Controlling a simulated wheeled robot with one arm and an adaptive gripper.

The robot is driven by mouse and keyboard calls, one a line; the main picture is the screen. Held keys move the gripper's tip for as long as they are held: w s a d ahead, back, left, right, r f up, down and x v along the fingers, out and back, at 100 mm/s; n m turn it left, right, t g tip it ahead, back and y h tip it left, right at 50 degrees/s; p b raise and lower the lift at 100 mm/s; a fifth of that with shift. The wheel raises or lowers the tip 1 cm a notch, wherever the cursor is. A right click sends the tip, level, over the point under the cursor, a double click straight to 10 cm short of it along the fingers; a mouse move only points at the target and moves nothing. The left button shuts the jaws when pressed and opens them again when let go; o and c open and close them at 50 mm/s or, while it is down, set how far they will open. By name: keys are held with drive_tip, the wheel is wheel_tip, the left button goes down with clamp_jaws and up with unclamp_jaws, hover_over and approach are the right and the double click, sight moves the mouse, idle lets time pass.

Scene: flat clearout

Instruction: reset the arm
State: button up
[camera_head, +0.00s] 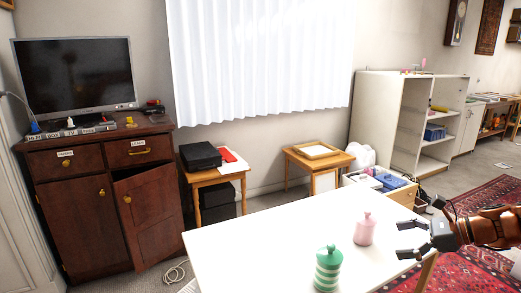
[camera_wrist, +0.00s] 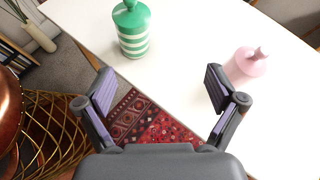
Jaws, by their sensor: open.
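My gripper (camera_head: 405,238) is at the right end of my arm's reach in the head view, beside the right edge of the white table. Its two fingers are spread with nothing between them; it also shows open in the wrist view (camera_wrist: 160,95). A pink lidded jar (camera_head: 364,229) stands upright on the white table (camera_head: 270,240), left of the fingertips and apart from them. A green-and-white striped jar (camera_head: 327,268) stands nearer the front. In the wrist view the green jar (camera_wrist: 131,28) is at the top and the pink jar (camera_wrist: 247,64) is at the right, close to the right finger.
A dark wooden cabinet (camera_head: 90,200) with one door ajar carries a television (camera_head: 75,75). Two small wooden tables stand by the wall, and a white shelf (camera_head: 385,120) stands at the right. A wire basket (camera_wrist: 48,130) is at the left in the wrist view. The table's left part is clear.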

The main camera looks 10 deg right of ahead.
drive_tip(key=s+a+f+n+g+h+b, duration=0.1)
drive_tip(key=s+a+f+n+g, duration=0.2)
drive_tip(key=a, duration=0.5)
drive_tip(key=s+a+f+n+g+h+b, duration=0.1)
drive_tip(key=s+a+f+n+g+b, duration=0.1)
drive_tip(key=s+a+n, duration=0.45)
drive_tip(key=s+a+f+n+g+h+b, duration=0.1)
drive_tip(key=a+f+n+g, duration=0.15)
drive_tip(key=a, duration=0.75)
drive_tip(key=s+f+n+g+h+b, duration=0.1)
drive_tip(key=s+f+n+h+b, duration=0.1)
drive_tip(key=s+f+n, duration=0.3)
drive_tip(key=s+f+n+h+b, duration=0.1)
drive_tip(key=s+n+h, duration=0.2)
drive_tip(key=s, duration=0.4)
drive_tip(key=s+f+n+g+h+b, duration=0.1)
drive_tip(key=s+f+n+h+b, duration=0.1)
drive_tip(key=s+f+n, duration=0.3)
wheel_tip(320, 180, up, 26)
drive_tip(key=s+m+p, duration=0.1)
drive_tip(key=s+p, duration=0.2)
drive_tip(key=p, duration=2)
drive_tip(key=shift+f, duration=0.15)
drive_tip(key=shift+a+t, duration=0.1)
drive_tip(key=shift+t, duration=0.15)
